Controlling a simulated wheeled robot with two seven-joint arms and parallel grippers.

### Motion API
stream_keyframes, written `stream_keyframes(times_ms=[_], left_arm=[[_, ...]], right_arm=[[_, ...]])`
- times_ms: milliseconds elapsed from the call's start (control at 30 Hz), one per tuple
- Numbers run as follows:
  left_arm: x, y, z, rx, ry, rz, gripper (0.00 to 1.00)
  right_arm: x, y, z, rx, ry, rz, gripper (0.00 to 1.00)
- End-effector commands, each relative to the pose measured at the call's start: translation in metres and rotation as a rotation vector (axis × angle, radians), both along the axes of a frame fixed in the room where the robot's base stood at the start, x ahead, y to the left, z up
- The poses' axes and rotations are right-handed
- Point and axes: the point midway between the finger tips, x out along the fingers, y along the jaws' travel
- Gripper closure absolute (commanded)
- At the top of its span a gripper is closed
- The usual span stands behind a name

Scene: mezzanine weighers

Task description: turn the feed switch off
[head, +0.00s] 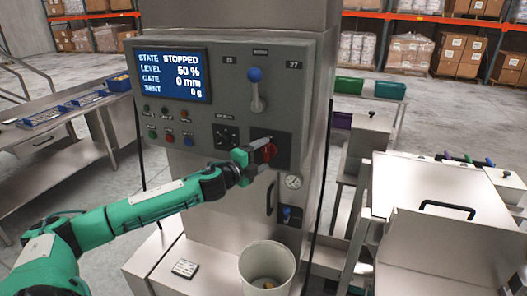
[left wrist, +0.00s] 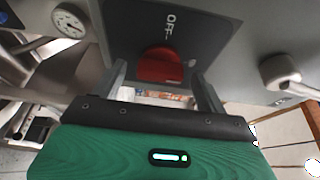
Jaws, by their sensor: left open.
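The feed switch is a red rotary knob (head: 268,151) on a dark plate, low on the right of the grey control panel (head: 222,82). In the left wrist view the red knob (left wrist: 160,66) sits ahead of the fingers, with an OFF label (left wrist: 171,22) on the plate beyond it. My left gripper (head: 257,155) is at the knob, its fingers open and spread to either side of it in the left wrist view. I cannot tell whether they touch it. The knob's pointing direction is unclear. My right gripper is not in view.
The panel screen (head: 171,72) reads STOPPED, level 50 %, gate 0 mm, sent 0 g. A blue-topped lever (head: 255,85) is above the knob; a gauge (head: 293,182) and a black handle (head: 270,198) are below. A white bucket (head: 267,270) stands below the panel.

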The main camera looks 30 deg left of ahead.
Motion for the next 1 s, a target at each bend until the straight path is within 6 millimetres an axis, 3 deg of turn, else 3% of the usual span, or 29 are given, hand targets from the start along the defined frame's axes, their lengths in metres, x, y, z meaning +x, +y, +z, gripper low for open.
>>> stream_keyframes(times_ms=[467, 700, 1000], left_arm=[[0.0099, -0.0024, -0.0004, 0.0, 0.001, -0.001, 0.25], [0.0098, -0.0022, -0.0003, 0.0, 0.001, -0.001, 0.69], [0.0096, -0.0026, -0.0034, -0.024, -0.004, -0.002, 0.7]], right_arm=[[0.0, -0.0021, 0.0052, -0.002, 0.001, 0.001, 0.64], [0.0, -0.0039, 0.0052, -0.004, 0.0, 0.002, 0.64], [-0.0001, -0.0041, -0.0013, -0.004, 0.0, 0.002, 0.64]])
